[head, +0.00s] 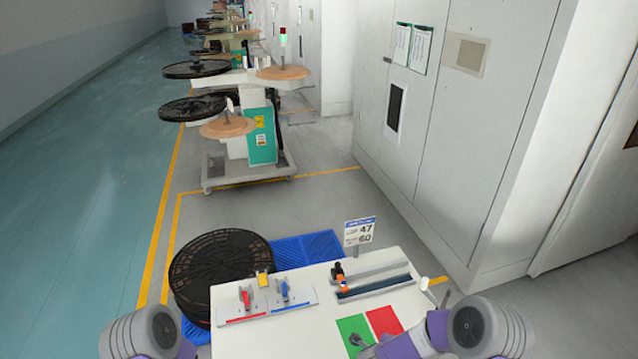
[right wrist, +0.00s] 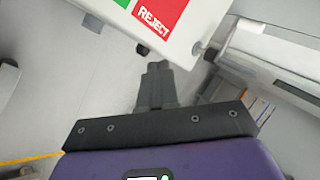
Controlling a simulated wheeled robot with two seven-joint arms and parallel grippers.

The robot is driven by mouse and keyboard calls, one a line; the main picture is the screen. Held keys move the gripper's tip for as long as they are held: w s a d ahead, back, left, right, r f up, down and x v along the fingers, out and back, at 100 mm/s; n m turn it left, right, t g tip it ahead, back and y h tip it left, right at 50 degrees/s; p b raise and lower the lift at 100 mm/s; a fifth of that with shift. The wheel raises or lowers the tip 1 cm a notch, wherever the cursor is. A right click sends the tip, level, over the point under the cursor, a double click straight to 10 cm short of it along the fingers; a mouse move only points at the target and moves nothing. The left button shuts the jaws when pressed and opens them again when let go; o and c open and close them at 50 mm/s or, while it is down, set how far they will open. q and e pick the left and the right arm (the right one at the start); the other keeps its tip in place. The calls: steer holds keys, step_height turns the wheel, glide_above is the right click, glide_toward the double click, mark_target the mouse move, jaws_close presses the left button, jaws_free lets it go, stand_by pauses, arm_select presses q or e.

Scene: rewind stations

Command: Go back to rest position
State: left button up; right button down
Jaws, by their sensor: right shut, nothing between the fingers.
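My right gripper (right wrist: 158,66) is shut and empty in the right wrist view. Its fingertips are near the edge of the white worktable (right wrist: 122,8), over the grey floor in that picture. My right arm (head: 465,330) comes in at the bottom right of the head view. A small grey part overlaps the green mat there; I cannot tell if it is the gripper. My left arm (head: 150,335) shows only as a grey and purple link at the bottom left. The left gripper is out of the picture.
The table carries a green mat (head: 353,329), a red reject mat (head: 383,321), red and blue clamps (head: 265,297) and a rail fixture (head: 372,284). A black reel (head: 220,262) lies beside it on a blue pallet (head: 310,247). Grey cabinets (head: 470,130) stand right; open floor lies left.

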steer(key=s+a+f+n+g+y+b, duration=0.2)
steer(key=s+a+f+n+y+b, duration=0.35)
steer(key=s+f+n, duration=0.6)
steer(key=s+a+f+n+g+y, duration=0.2)
steer(key=s+n, duration=0.2)
steer(key=s, duration=0.2)
steer(key=s+a+f+n+g+y+b, duration=0.1)
steer(key=s+a+f+n+g, duration=0.1)
steer(key=s, duration=0.4)
steer(key=shift+s+a+f+n+y, duration=0.2)
steer(key=shift+a+n+y, duration=0.15)
steer(key=shift+a+n, duration=0.7)
steer(key=shift+d, duration=0.1)
